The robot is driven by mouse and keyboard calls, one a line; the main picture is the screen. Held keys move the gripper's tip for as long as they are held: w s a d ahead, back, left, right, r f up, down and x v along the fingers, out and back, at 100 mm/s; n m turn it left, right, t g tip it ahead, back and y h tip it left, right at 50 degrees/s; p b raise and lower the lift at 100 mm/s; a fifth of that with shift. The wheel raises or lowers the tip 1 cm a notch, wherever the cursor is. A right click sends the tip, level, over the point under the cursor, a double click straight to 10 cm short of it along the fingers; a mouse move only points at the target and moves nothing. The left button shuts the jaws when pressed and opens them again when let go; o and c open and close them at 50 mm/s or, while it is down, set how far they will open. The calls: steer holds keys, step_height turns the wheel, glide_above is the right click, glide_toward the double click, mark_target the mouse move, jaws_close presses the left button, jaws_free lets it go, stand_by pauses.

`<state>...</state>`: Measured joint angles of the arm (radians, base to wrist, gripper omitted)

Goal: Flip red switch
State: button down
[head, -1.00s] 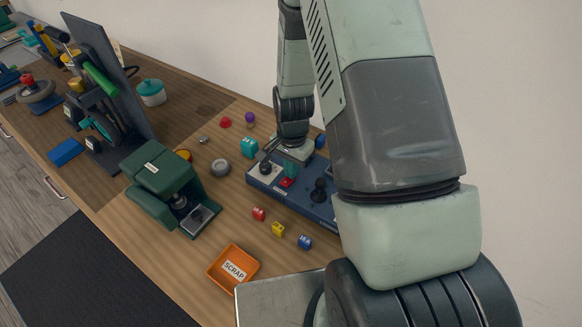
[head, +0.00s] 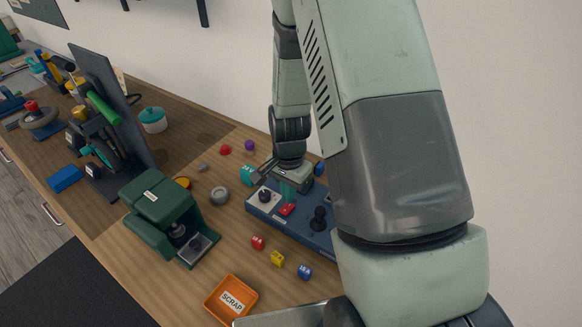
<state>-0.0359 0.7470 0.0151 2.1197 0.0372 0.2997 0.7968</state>
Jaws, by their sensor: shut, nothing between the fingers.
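The red switch (head: 287,209) sits on a blue control panel (head: 309,231) on the bench, between a black knob on a light plate (head: 264,196) and a black joystick-like knob (head: 319,219). My gripper (head: 288,197) points down at the panel with its green fingers shut and empty. The fingertips are at or just above the far side of the red switch; I cannot tell whether they touch it. The fingers hide part of the panel behind the switch. My arm covers the panel's right end.
An orange scrap tray (head: 231,299) and a green press (head: 168,217) stand nearer and left. A wall is behind.

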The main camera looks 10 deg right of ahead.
mark_target(292, 204)
step_height(292, 204, up, 11)
steer(key=w+d, duration=0.1)
steer(key=shift+w+d, duration=0.2)
steer(key=shift+r, duration=0.1)
